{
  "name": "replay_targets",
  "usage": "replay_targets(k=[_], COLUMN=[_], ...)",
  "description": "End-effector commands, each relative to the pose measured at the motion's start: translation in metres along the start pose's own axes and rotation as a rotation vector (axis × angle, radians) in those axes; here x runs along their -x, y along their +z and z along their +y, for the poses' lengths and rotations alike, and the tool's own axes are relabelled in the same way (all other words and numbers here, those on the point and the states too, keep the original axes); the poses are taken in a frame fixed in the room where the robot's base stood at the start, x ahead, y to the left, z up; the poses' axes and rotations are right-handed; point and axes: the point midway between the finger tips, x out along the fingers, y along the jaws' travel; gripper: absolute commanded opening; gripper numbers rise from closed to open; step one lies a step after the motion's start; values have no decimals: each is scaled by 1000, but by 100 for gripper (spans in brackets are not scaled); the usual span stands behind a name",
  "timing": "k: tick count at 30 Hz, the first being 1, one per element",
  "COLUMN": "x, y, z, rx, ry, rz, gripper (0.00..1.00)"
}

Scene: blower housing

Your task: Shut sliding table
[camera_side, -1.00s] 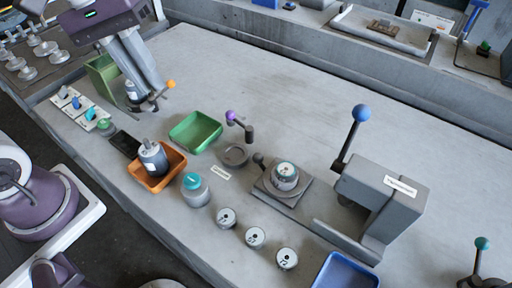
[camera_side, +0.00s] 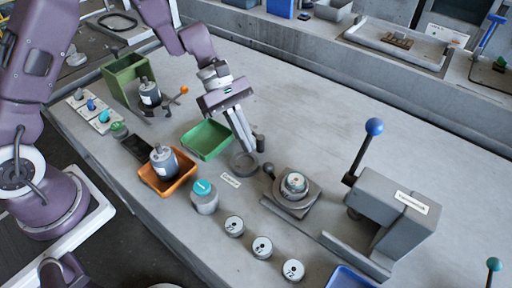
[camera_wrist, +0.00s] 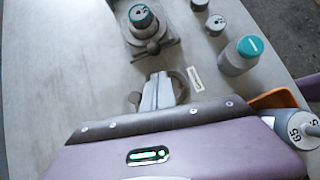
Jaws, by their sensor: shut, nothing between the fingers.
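The sliding table is a grey square plate (camera_side: 277,205) on a low track, left of the press (camera_side: 395,210). A round grey part with a light top (camera_side: 295,184) sits on it, and a dark ball knob (camera_side: 268,169) sticks out on its left side. In the wrist view the table (camera_wrist: 172,44) is at the top, its knob (camera_wrist: 153,47) towards my fingers. My gripper (camera_side: 250,149) is shut and empty. Its fingertips are above or beside a small round fixture (camera_side: 243,164), left of the table and apart from its knob. The gripper also shows in the wrist view (camera_wrist: 158,78).
The press has a raised lever with a blue ball (camera_side: 374,126). A green tray (camera_side: 206,140), an orange tray (camera_side: 168,184) with a motor, and a teal-capped cylinder (camera_side: 204,195) stand to the left. Several round caps (camera_side: 262,247) lie in front. The bench behind the table is clear.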

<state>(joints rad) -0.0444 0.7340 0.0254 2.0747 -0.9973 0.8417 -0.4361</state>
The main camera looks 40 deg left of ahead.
Motion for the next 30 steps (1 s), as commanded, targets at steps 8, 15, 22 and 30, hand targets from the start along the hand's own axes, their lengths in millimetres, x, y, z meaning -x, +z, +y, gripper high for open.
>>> replay_targets(k=[8, 15, 22, 30], x=[-24, -26, -33, -80], y=[23, 25, 33, 90], z=[0, 0, 3, 17], rx=[-3, -3, -6, -10], ry=[1, 2, 0, -2], rz=[0, -1, -2, -1], gripper=[0, 0, 0, 0])
